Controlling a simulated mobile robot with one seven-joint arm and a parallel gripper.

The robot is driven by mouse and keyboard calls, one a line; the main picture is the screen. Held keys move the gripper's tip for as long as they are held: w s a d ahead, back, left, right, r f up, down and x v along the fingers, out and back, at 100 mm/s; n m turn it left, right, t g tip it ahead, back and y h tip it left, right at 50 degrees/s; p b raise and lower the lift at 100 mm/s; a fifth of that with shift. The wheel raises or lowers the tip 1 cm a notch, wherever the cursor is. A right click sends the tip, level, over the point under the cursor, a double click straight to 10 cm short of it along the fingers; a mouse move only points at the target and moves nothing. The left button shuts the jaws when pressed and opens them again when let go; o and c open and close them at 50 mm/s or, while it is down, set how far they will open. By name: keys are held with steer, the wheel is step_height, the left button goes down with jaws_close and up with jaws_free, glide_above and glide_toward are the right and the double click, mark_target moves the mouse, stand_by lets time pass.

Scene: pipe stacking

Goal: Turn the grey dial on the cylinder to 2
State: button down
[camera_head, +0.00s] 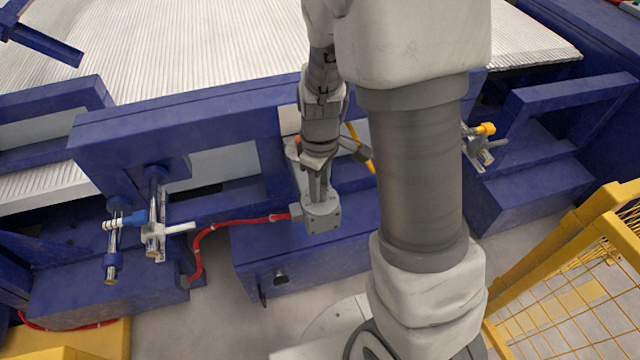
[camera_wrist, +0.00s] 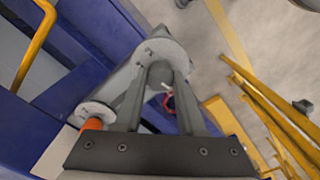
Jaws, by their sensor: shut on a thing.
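A grey cylinder unit (camera_head: 323,220) sits on the blue frame with a red hose at its left side. My gripper (camera_head: 318,192) points down onto it, fingertips at its top.
A red hose (camera_head: 205,240) runs left from the unit. A yellow bar (camera_head: 360,148) stands close behind my gripper. An orange part (camera_wrist: 92,124) with a grey disc lies left of the fingers. Metal clamps (camera_head: 152,228) stand at left; a yellow mesh fence (camera_head: 575,285) is at right.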

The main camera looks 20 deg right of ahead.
steer(key=m+p, duration=0.1)
steer(key=m, duration=0.4)
steer(key=shift+r+m+p, duration=0.1)
steer(key=shift+m+p, duration=0.2)
steer(key=shift+p, duration=0.05)
steer(key=shift+m+p, duration=0.55)
steer(key=shift+m, duration=1.35)
steer(key=c, duration=0.5)
jaws_free()
step_height(320, 180, up, 17)
steer(key=p, duration=0.3)
steer(key=shift+r+p, duration=0.15)
steer(key=shift+p, duration=0.25)
